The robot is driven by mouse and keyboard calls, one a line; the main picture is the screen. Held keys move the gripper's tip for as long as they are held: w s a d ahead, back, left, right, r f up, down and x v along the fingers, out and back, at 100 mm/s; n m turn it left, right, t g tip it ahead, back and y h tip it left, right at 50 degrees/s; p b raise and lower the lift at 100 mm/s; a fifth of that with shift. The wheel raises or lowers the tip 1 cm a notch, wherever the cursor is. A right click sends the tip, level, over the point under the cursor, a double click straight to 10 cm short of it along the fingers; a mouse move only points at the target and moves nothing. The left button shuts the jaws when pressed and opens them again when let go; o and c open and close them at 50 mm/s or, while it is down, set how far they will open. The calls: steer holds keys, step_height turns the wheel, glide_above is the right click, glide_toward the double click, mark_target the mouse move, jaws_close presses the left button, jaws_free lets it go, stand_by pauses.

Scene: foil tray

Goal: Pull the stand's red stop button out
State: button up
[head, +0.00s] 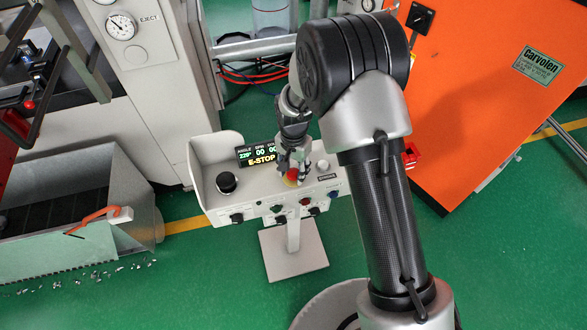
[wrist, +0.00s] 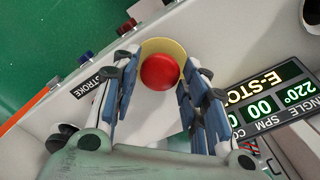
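The red stop button (wrist: 160,72) is a round mushroom head on a yellow round plate (wrist: 166,46), set in the stand's light grey panel. In the head view the red button (head: 291,176) shows just below my gripper (head: 293,166), partly hidden by it. In the wrist view my gripper (wrist: 163,80) is open, with one blue-padded finger on each side of the button. The left finger stands apart from it; the right finger is very close, and I cannot tell whether it touches. The stand (head: 292,258) has a grey pedestal and base plate.
The stand's display (head: 257,154) reads E-STOP. A black round button (head: 227,182) sits left on the panel and a pale one (head: 323,165) right. Several small knobs line the front face. An orange cabinet (head: 490,100) stands right, a metal chip bin (head: 80,220) left.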

mark_target(293, 172)
jaws_close()
steer(key=shift+r, duration=0.1)
steer(key=shift+r+p, duration=0.55)
steer(key=shift+r, duration=0.15)
steer(key=shift+w+f, duration=0.1)
steer(key=shift+f, duration=0.05)
steer(key=shift+o, duration=2.2)
jaws_free()
step_height(293, 172, up, 12)
